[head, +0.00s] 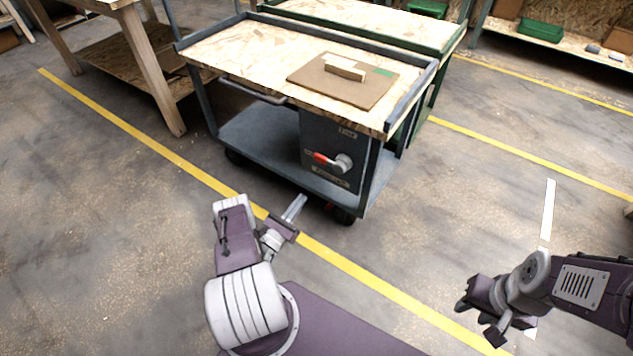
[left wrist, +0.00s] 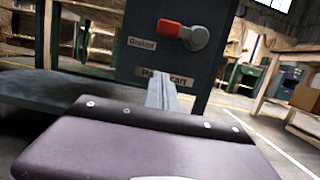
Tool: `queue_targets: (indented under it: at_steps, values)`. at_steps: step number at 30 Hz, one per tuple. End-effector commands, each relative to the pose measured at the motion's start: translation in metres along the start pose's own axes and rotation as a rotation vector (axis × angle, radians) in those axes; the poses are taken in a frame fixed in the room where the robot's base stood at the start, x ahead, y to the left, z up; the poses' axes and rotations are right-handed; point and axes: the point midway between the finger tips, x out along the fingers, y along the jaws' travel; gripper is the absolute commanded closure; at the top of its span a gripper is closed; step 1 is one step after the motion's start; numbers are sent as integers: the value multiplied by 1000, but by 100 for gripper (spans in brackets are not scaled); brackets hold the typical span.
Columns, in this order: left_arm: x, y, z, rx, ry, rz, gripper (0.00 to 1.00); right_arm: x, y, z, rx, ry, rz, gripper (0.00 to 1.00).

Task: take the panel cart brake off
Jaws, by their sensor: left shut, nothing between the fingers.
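The panel cart (head: 270,130) stands ahead, with a wooden top and a grey lower shelf. On its dark end plate is the brake lever (head: 325,159), with a red grip pointing left from a round grey hub; the lever also shows in the left wrist view (left wrist: 173,29). Labels sit above and below it; the lower one seems to read "Panel cart" (left wrist: 164,78). My left gripper (head: 295,208) is shut and empty, in front of and below the lever, apart from it. In the left wrist view its fingers (left wrist: 161,92) point toward the plate. My right gripper (head: 478,318) is at lower right, away from the cart.
A brown board (head: 340,85) with a pale block lies on the cart top. A wooden table (head: 135,50) stands left of the cart, and a green-framed bench (head: 400,30) behind it. Yellow lines (head: 150,130) cross the floor.

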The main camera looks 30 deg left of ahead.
Motion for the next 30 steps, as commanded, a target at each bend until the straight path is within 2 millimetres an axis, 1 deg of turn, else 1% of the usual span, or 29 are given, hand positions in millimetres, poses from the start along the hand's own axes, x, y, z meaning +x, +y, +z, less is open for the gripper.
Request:
queue_targets:
  at_steps: [8, 11, 14, 24, 26, 27, 30]
  values:
    - [0, 1, 1, 1, 0, 1, 100, -1, 0, 0, 0, 0, 0, 64]
    - [4, 0, 1, 1, -1, -2, 100, 1, 0, 0, 0, 0, 0, 64]
    - [17, 0, -1, 1, -1, -6, 100, 7, 0, 1, 0, 0, 0, 64]
    - [90, 0, -3, 3, -3, -5, 100, 37, 1, 4, 0, 0, 0, 64]
    - [102, -1, -2, 3, -3, -5, 100, 42, 1, 4, 0, 0, 0, 64]
    - [105, 1, 8, 2, -3, -2, 100, 39, 1, 4, 0, 0, 0, 64]
    - [107, 1, 24, 1, -2, 0, 100, 40, 1, 4, 0, 0, 0, 64]
